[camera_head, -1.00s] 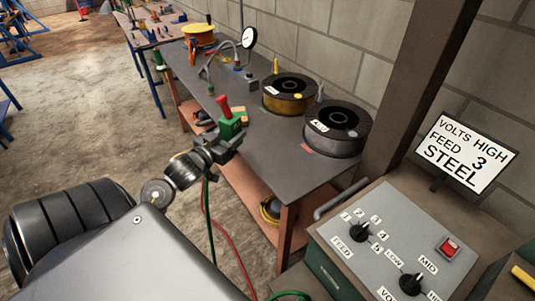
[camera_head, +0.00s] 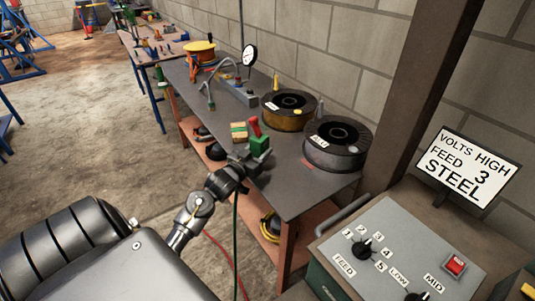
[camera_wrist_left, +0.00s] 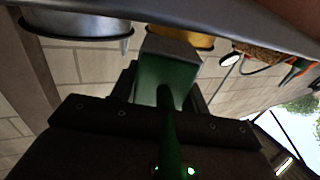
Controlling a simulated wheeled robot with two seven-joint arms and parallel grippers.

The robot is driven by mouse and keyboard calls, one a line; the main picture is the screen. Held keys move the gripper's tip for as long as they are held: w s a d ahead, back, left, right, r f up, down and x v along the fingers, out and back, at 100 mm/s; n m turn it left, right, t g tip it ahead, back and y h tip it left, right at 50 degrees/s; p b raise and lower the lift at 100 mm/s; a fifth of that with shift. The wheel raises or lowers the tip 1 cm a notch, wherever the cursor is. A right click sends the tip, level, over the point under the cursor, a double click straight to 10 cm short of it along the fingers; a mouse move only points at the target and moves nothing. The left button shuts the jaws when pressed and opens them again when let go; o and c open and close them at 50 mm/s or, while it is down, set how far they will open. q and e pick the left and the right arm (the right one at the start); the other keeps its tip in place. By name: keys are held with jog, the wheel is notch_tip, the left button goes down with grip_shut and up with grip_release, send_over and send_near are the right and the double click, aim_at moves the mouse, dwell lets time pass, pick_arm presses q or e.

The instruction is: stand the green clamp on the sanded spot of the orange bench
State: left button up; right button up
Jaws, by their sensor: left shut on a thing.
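The green clamp (camera_head: 260,146) has a red handle on top and is held roughly upright in my left gripper (camera_head: 246,157). It shows over the near edge of the dark top of the orange bench (camera_head: 295,196); I cannot tell whether it touches. A green cable hangs below the gripper. In the left wrist view the green clamp (camera_wrist_left: 166,78) sits between the dark fingers. A small red patch (camera_head: 312,165) shows on the bench top right of the clamp; I cannot make out a sanded spot for sure. My right gripper is not in view.
A grey spool (camera_head: 337,158) and a yellow-brown spool (camera_head: 287,123) stand at the bench's back. A green and tan block (camera_head: 238,131) lies just behind the clamp. A gauge (camera_head: 249,55) stands farther off. A control box (camera_head: 400,245) is at the right.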

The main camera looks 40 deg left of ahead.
pick_arm(q)
jog(key=shift+w+d+f, duration=0.25)
jog(key=shift+w+f, duration=0.3)
jog(key=shift+w, duration=0.25)
jog(key=shift+w+d+f, duration=0.2)
jog(key=shift+w+f, duration=0.35)
jog(key=shift+w, duration=0.2)
jog(key=o, duration=1.3)
jog(key=shift+s+f, duration=0.1)
jog(key=shift+f, duration=0.05)
jog(key=s, duration=0.8)
jog(key=s+d, duration=0.1)
jog(key=s, duration=0.3)
jog(key=shift+d+b, duration=0.1)
jog(key=shift+b, duration=0.2)
